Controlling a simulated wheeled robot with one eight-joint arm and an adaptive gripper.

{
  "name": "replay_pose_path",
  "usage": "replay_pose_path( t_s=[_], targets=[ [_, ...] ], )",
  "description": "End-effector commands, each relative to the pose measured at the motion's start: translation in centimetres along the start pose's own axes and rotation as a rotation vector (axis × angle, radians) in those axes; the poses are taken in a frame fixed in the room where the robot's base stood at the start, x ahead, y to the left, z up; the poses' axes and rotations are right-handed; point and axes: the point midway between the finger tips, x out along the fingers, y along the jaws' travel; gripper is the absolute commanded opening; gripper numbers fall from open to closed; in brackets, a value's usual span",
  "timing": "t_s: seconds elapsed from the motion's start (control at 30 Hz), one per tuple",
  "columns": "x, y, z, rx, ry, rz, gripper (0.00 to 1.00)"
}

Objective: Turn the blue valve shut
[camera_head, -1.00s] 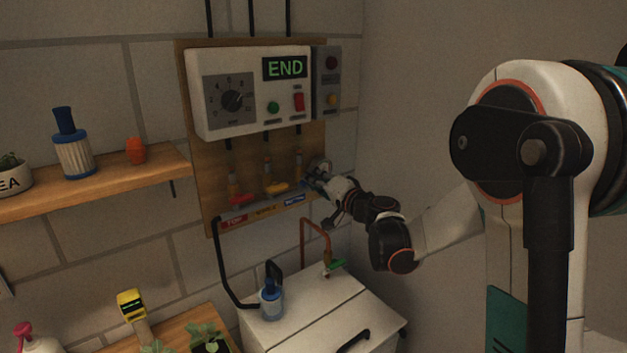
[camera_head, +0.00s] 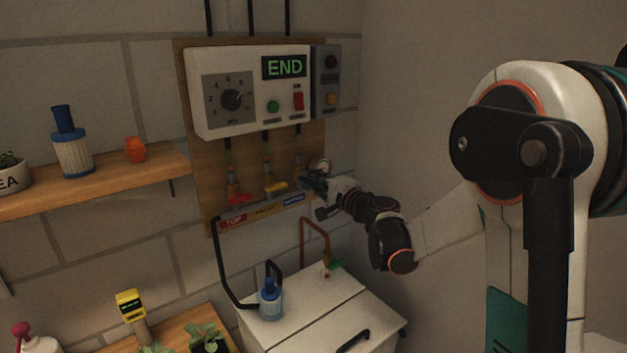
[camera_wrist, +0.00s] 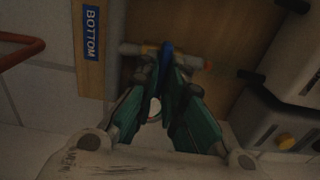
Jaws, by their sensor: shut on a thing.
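The blue valve's handle (camera_wrist: 167,48) shows in the wrist view as a small blue piece at my fingertips, on a short pipe with an orange end. My gripper (camera_wrist: 168,70) has its green-and-dark fingers closed together on this handle and hides part of it. In the head view my gripper (camera_head: 314,183) is at the right edge of the wooden board and mostly covers the blue valve, so its exact angle is hard to tell. The blue label (camera_wrist: 90,33) reads BOTTOM in the wrist view.
A red valve (camera_head: 240,198) and a yellow valve (camera_head: 276,188) sit left of my gripper, with handles roughly level. The control box (camera_head: 250,90) above reads END. A white cabinet (camera_head: 325,305) with a blue bottle (camera_head: 270,300) stands below, near a copper pipe (camera_head: 302,238).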

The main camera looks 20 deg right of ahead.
Motion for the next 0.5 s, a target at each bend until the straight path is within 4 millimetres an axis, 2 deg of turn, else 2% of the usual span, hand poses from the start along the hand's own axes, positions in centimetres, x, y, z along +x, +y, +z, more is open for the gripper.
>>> replay_pose_path(
  t_s=[0.33, 0.37, 0.43, 0.5],
  targets=[
    [-0.08, 0.11, -0.02, 0.002, 0.001, 0.001, 0.00],
    [-0.08, 0.11, -0.01, 0.002, 0.001, 0.001, 0.14],
    [-0.07, 0.10, -0.01, 0.002, 0.001, 0.001, 0.29],
    [-0.06, 0.08, -0.01, 0.002, 0.001, 0.001, 0.29]
  ],
)
